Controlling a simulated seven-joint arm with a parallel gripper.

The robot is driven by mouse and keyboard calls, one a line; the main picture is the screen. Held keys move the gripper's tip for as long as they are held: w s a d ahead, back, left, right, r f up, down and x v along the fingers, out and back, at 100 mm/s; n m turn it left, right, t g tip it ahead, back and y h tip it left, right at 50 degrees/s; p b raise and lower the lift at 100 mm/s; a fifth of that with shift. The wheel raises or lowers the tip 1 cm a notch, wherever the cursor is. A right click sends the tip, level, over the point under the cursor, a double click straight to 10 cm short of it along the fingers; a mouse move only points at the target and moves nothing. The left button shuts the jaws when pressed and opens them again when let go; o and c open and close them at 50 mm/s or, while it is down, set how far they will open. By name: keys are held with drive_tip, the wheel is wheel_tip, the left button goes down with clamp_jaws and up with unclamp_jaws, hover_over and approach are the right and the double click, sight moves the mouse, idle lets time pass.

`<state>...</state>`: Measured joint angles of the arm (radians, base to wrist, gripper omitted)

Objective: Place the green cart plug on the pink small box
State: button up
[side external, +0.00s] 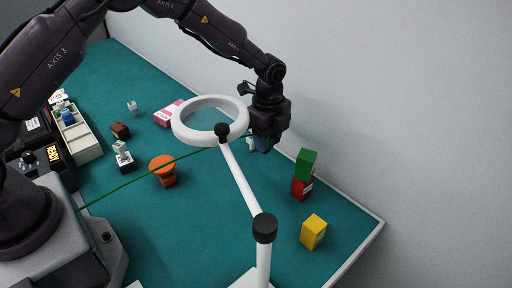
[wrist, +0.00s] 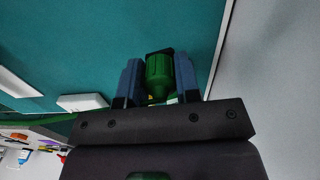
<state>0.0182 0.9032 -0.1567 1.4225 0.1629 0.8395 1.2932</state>
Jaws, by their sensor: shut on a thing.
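My gripper (side external: 264,144) is at the back, right of the white lamp ring, above the teal mat. In the wrist view its blue fingers (wrist: 158,82) are shut on the green cart plug (wrist: 159,70). A green cable (side external: 140,180) runs from the left toward the gripper. In the side view the plug is mostly hidden by the fingers. The pink small box (side external: 164,117) lies on the mat left of the lamp ring, partly behind it, with a white label. The gripper is well to its right. The wrist view does not show the pink box.
A white ring lamp (side external: 178,130) on a stand rises between the camera and gripper. A green box (side external: 306,163) sits on a red box (side external: 301,189), with a yellow box (side external: 313,232) nearby. An orange round-topped object (side external: 162,163) stands mid-mat. The wall (side external: 400,100) is behind.

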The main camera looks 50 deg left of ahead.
drive_tip(key=shift+r, duration=0.4)
drive_tip(key=shift+a+r, duration=0.15)
drive_tip(key=shift+a, duration=0.15)
drive_tip(key=s+a+r+n, duration=0.2)
drive_tip(key=a+r+n, duration=0.1)
drive_tip(key=a, duration=0.7)
drive_tip(key=s+a+r+n, duration=0.3)
drive_tip(key=a, duration=0.7)
drive_tip(key=s+a+r+n, duration=0.1)
drive_tip(key=s+a+n, duration=0.4)
drive_tip(key=s+a, duration=0.3)
drive_tip(key=n, duration=0.5)
hover_over(169, 117)
drive_tip(key=f, duration=1)
drive_tip(key=shift+s+d, duration=0.15)
drive_tip(key=shift+s, duration=0.05)
drive_tip(key=shift+w+a+f, duration=0.2)
drive_tip(key=shift+w+f, duration=0.05)
drive_tip(key=shift+f, duration=1.65)
